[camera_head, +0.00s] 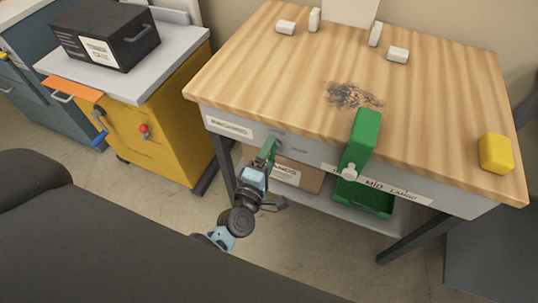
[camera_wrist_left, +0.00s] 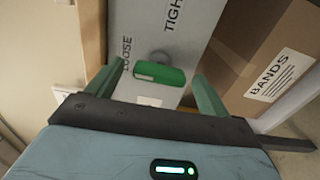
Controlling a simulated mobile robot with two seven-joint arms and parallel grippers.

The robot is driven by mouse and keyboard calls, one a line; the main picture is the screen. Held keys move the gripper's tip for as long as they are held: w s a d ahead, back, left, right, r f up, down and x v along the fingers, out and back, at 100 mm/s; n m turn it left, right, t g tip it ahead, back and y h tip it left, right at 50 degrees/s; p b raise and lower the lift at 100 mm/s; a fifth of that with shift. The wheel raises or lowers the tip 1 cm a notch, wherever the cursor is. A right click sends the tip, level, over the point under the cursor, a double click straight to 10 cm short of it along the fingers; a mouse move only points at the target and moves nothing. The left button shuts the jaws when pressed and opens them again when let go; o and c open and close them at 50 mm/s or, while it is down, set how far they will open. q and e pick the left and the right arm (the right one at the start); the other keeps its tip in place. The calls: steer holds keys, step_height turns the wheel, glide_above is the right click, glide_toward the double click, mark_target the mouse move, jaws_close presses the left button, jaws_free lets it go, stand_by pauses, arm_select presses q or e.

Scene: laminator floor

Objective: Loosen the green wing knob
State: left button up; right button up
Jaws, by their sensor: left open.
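The green wing knob (camera_wrist_left: 158,73) sits on a grey panel marked with the words LOOSE and TIGHT in the left wrist view. Its wing lies across the picture, with a grey round part just above it. My left gripper (camera_wrist_left: 158,85) is open, with one green finger on each side of the knob and a visible gap to both. In the head view my left gripper (camera_head: 268,152) is at the front apron of the wooden bench (camera_head: 240,70), near its left end; the knob cannot be made out clearly there. My right gripper is not in view.
A green block-shaped fixture (camera_head: 361,140) hangs over the bench front, right of my gripper, above a green bin (camera_head: 365,197). A cardboard box labelled BANDS (camera_wrist_left: 265,60) is on the shelf below. A yellow block (camera_head: 496,153) sits at the right. A yellow cabinet (camera_head: 165,140) stands left.

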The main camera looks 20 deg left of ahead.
arm_select(q)
steer(key=s, duration=0.7)
steer(key=shift+s+a, duration=0.15)
steer(key=shift+s, duration=0.1)
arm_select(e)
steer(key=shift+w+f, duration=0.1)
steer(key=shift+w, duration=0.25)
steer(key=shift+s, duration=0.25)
arm_select(q)
steer(key=s+a+m+g+p, duration=0.2)
steer(key=s+m+g+p, duration=0.2)
steer(key=s+m, duration=0.6)
steer(key=s+a+f+m+g+h+p, duration=0.1)
steer(key=s+m+g+p, duration=0.4)
steer(key=s, duration=1.2)
steer(key=a+m+p, duration=0.1)
steer(key=m+p, duration=0.1)
steer(key=m, duration=0.2)
steer(key=shift+m, duration=0.4)
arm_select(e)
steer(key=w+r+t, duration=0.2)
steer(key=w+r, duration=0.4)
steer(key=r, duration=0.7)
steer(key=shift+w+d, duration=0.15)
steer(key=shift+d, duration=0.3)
arm_select(q)
steer(key=shift+a+f, duration=0.1)
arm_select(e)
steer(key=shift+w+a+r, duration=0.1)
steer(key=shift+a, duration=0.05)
